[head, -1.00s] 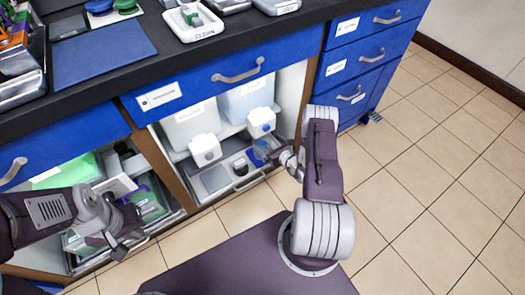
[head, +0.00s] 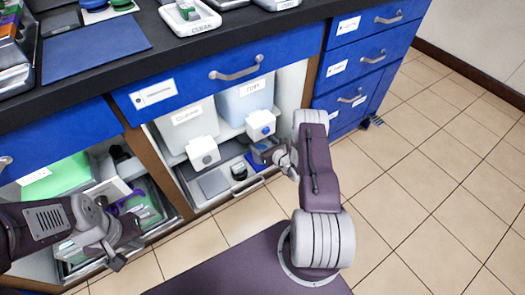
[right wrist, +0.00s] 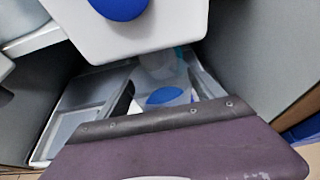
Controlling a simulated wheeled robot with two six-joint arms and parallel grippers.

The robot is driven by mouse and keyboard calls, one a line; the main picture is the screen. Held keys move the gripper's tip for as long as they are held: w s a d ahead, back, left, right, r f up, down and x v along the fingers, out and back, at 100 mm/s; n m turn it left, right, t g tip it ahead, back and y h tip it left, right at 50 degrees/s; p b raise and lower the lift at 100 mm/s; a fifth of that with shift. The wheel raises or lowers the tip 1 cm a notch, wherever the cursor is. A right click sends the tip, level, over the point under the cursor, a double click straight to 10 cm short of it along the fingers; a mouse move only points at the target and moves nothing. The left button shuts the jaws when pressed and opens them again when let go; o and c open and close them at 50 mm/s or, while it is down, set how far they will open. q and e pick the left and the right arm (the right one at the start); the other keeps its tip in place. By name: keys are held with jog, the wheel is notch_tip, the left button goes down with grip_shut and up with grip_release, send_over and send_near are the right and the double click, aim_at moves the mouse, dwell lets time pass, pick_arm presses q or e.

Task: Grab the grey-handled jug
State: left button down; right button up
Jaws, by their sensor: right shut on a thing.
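A small clear jug with blue in it (head: 261,152) is in the right bay of the open cabinet, just below the blue-buttoned white tap block (head: 261,124). Its handle is hidden by my gripper, so I cannot tell the handle's colour. My right gripper (head: 270,155) is at the jug's right side and shut on it. In the right wrist view a clear vessel with a blue oval (right wrist: 168,95) shows beyond my purple gripper body; the fingertips are hidden. My left gripper (head: 127,254) is open and empty in front of the left bay.
A grey-buttoned white tap block (head: 203,152) and a small dark-topped item (head: 238,171) are to the left of the jug. The blue drawer front (head: 215,85) and black counter overhang the bay. A wooden divider (head: 158,165) separates the bays. Tiled floor is clear at right.

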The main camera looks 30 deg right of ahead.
jog(key=shift+r, duration=0.1)
jog(key=shift+r+p, duration=0.95)
jog(key=shift+p, duration=0.05)
jog(key=s+d+p, duration=0.1)
jog(key=s+p, duration=0.5)
jog(key=s, duration=1.2)
jog(key=shift+d+f, duration=0.2)
jog(key=shift+f, duration=0.1)
